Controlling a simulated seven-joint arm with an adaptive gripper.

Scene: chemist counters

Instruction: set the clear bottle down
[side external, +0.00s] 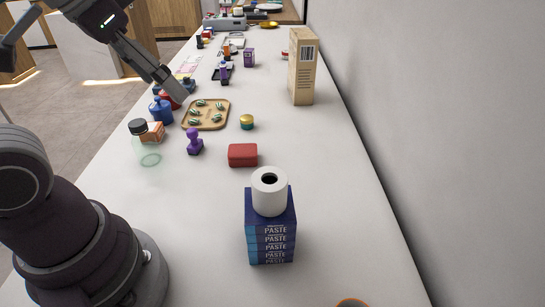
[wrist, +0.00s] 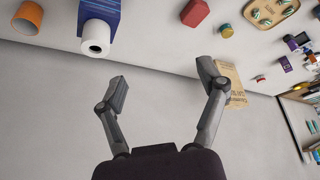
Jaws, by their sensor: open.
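The clear bottle (side external: 149,150) with a black cap stands on the counter at the left edge in the side external view, close to my arm. Its see-through body shows a faint green ring at the base. My gripper (side external: 176,88) is raised above the counter, farther back than the bottle and apart from it. In the wrist view my gripper (wrist: 163,80) has its two fingers spread wide with nothing between them. The bottle does not show in the wrist view.
A purple stamp-like object (side external: 195,142), an orange item (side external: 154,131) and a blue bottle (side external: 161,110) stand near the bottle. A wooden tray (side external: 206,125), red box (side external: 243,155) and paste boxes (side external: 270,228) topped by a white roll (side external: 270,192) are rightward. The front counter is mostly clear.

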